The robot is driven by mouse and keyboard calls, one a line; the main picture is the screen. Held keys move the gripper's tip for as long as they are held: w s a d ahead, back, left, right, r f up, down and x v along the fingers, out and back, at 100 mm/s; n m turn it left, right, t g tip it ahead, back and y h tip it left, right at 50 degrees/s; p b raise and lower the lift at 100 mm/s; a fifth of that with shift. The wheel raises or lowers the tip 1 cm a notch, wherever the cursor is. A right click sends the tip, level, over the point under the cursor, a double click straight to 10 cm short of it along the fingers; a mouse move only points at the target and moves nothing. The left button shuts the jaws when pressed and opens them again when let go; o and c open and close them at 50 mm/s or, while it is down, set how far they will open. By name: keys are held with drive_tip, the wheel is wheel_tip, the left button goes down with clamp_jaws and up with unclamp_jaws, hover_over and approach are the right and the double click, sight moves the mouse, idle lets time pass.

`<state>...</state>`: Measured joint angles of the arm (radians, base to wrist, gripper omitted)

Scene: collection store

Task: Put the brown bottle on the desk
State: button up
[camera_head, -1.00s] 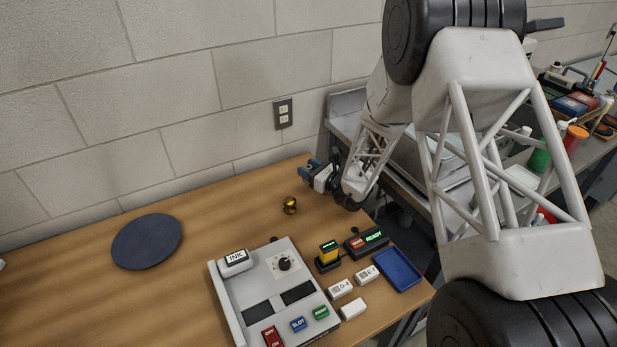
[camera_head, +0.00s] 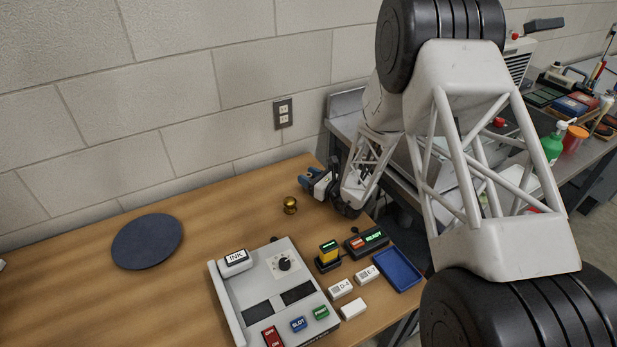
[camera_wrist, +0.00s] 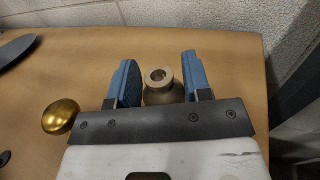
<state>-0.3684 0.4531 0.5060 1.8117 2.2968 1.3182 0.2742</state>
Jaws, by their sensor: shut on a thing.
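My gripper (camera_wrist: 158,78) is over the back right part of the wooden desk (camera_head: 215,215), beside the wall. In the wrist view its blue fingers are shut on a brown bottle (camera_wrist: 165,92), seen from above with its round mouth up, so it looks upright. Whether its base touches the desk top or hangs just above it cannot be told. In the head view my gripper (camera_head: 318,184) shows small at the desk's right end, and the bottle is hidden there by the fingers and wrist.
A brass knob (camera_head: 290,205) stands close left of my gripper. A grey control panel (camera_head: 270,290), white labelled blocks (camera_head: 341,289) and a blue tray (camera_head: 398,269) fill the desk's front right. A dark round mat (camera_head: 147,241) lies left. Open desk lies between mat and knob.

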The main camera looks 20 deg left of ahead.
drive_tip(key=shift+f, duration=0.1)
drive_tip(key=o, duration=1)
drive_tip(key=shift+c, duration=0.2)
drive_tip(key=shift+s+d, duration=0.25)
drive_tip(key=shift+d, duration=0.3)
drive_tip(key=v, duration=0.3)
drive_tip(key=shift+s+d, duration=0.1)
drive_tip(key=shift+d, duration=0.05)
wheel_tip(320, 180, up, 7)
drive_tip(key=shift+d, duration=0.2)
drive_tip(key=shift+s, duration=0.1)
